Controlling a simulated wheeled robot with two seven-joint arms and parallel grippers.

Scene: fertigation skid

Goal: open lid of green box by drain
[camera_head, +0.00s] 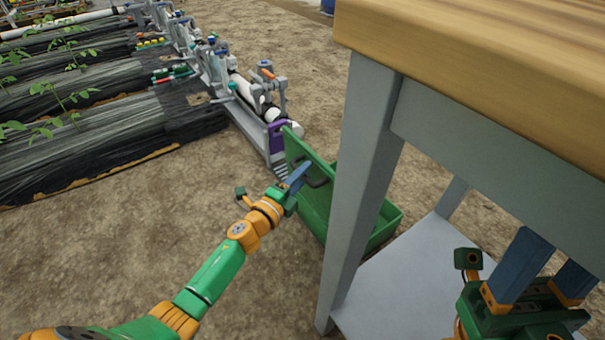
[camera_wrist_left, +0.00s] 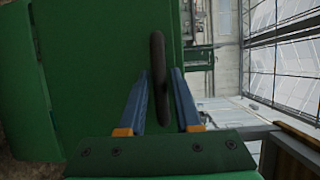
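The green box (camera_head: 384,232) stands on the ground behind the grey table leg, which hides part of it. Its green lid (camera_head: 296,151) stands raised, steeply tilted, on the box's left side, and the box's inside partly shows. A dark handle (camera_head: 319,183) sits on the lid. My left gripper (camera_head: 302,172) is at the lid by this handle. In the left wrist view the handle (camera_wrist_left: 158,62) lies between the two blue fingers (camera_wrist_left: 160,75), with gaps beside it; the gripper is open. My right gripper (camera_head: 548,262) is open and empty, low at the right.
A wooden-topped table (camera_head: 490,60) with grey legs and a pale lower shelf (camera_head: 400,285) stands close on the right. A pipe and valve skid (camera_head: 235,85) runs behind the box. Plant beds (camera_head: 90,120) lie at the left. Bare soil in the middle is clear.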

